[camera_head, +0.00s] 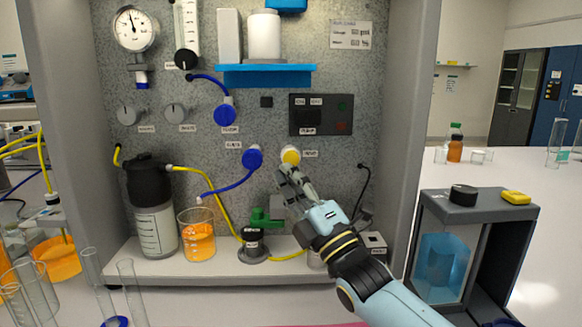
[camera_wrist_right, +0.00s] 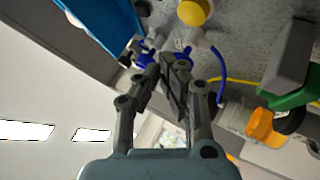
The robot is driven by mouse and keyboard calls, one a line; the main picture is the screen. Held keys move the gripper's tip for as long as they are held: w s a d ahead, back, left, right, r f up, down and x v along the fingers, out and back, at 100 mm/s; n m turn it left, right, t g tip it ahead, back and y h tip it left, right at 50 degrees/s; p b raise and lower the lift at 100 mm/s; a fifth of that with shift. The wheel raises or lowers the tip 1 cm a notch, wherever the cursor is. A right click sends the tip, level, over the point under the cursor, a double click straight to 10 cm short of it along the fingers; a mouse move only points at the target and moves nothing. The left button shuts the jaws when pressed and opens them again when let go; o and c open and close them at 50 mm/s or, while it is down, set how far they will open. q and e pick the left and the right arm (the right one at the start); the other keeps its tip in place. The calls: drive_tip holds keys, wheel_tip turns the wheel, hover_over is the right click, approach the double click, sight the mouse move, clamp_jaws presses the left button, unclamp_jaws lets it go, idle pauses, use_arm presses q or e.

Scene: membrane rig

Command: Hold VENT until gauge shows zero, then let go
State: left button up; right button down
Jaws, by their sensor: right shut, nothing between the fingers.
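The round yellow button (camera_head: 290,155) sits on the grey panel with a small label beside it; I cannot read whether it says VENT. It also shows at the top of the right wrist view (camera_wrist_right: 195,11). My right gripper (camera_head: 287,172) is shut and empty, its fingertips just below the yellow button. In the right wrist view the closed fingertips (camera_wrist_right: 174,60) appear a little apart from the button; contact cannot be confirmed. The white dial gauge (camera_head: 135,28) is at the panel's upper left, its dark needle pointing roughly upward; its numbers are too small to read. My left gripper is out of view.
Blue knobs (camera_head: 252,158) with hoses sit left of the yellow button. A dark switch box (camera_head: 321,115) is above right. Below stand a black-topped bottle (camera_head: 153,225), an orange-filled beaker (camera_head: 198,240) and a green valve (camera_head: 262,217). The rig's side walls flank the panel.

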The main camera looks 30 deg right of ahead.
sight(291, 159)
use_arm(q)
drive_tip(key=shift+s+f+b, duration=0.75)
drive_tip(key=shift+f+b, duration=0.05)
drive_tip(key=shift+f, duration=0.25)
use_arm(e)
drive_tip(key=w, duration=0.1)
drive_tip(key=w+d, duration=0.1)
drive_tip(key=w, duration=0.1)
drive_tip(key=shift+w+d, duration=0.15)
drive_tip(key=shift+d, duration=0.15)
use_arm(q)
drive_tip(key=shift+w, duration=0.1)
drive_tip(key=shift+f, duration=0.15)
use_arm(e)
drive_tip(key=shift+w, duration=0.1)
use_arm(q)
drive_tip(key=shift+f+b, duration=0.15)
drive_tip(key=shift+b, duration=0.15)
use_arm(e)
drive_tip(key=shift+w+d, duration=0.2)
drive_tip(key=shift+w, duration=0.1)
